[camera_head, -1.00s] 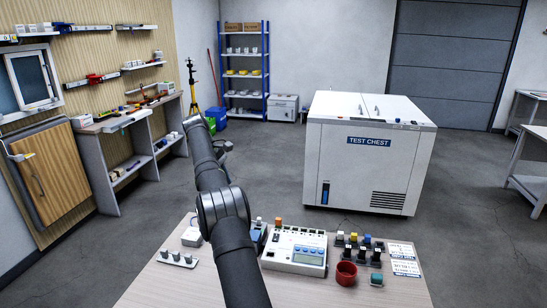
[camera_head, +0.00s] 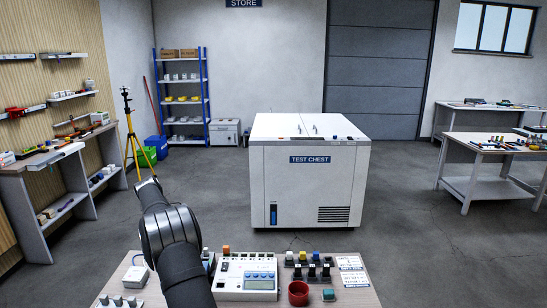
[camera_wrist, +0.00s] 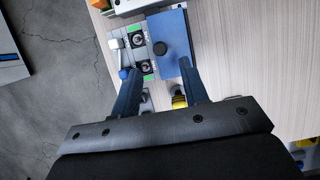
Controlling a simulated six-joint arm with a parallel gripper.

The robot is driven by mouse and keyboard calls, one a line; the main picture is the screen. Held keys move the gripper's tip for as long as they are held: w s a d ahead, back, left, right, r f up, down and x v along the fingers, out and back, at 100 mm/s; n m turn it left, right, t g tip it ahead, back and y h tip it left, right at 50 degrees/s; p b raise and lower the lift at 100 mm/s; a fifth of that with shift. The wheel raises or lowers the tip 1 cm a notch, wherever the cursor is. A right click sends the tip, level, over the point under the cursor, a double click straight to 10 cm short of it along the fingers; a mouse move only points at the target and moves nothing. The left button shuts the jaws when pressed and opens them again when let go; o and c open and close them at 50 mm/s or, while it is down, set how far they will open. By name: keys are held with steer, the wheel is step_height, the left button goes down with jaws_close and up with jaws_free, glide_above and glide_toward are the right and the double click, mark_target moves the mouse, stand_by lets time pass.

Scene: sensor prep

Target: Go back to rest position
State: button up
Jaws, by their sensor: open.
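My gripper (camera_wrist: 158,78) shows in the wrist view with its two blue fingers spread apart. Nothing is held between them. Past the fingertips lie a blue block with a black knob (camera_wrist: 171,48) and a grey panel with round black parts and green labels (camera_wrist: 140,48). A yellow and black piece (camera_wrist: 179,98) shows beside the right finger, partly hidden by the gripper. The gripper cannot be made out there.
Open floor lies around the chest. A yellow tripod (camera_head: 132,135) stands at left.

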steer(key=x, duration=0.6)
